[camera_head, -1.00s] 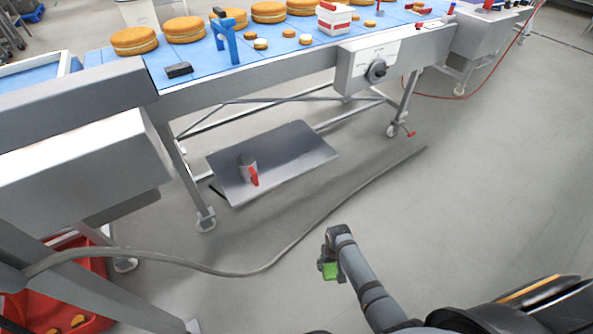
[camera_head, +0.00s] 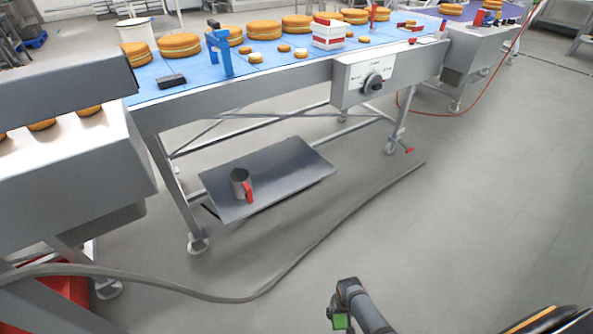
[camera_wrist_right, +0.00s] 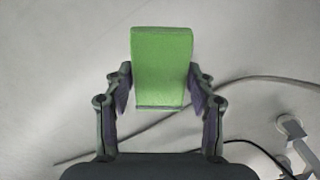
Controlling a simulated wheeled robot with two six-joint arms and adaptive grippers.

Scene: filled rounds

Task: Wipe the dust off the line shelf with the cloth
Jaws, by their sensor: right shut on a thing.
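The line shelf (camera_head: 285,175) is a grey metal plate low under the conveyor line, in the middle of the head view. A grey mug-like vessel with a red handle (camera_head: 240,184) stands on its left part. I cannot make out dust on the plate at this size. My right gripper (camera_head: 341,312) is at the bottom of the head view, over open floor and apart from the shelf. It is shut on the green cloth (camera_wrist_right: 162,62), a folded pad held between both fingers in the wrist view. My left gripper is not in view.
The conveyor (camera_head: 300,72) above the shelf carries cakes, a blue stand and a white box. Its leg (camera_head: 178,195) stands at the shelf's left. A grey hose (camera_head: 300,268) lies on the floor between gripper and shelf.

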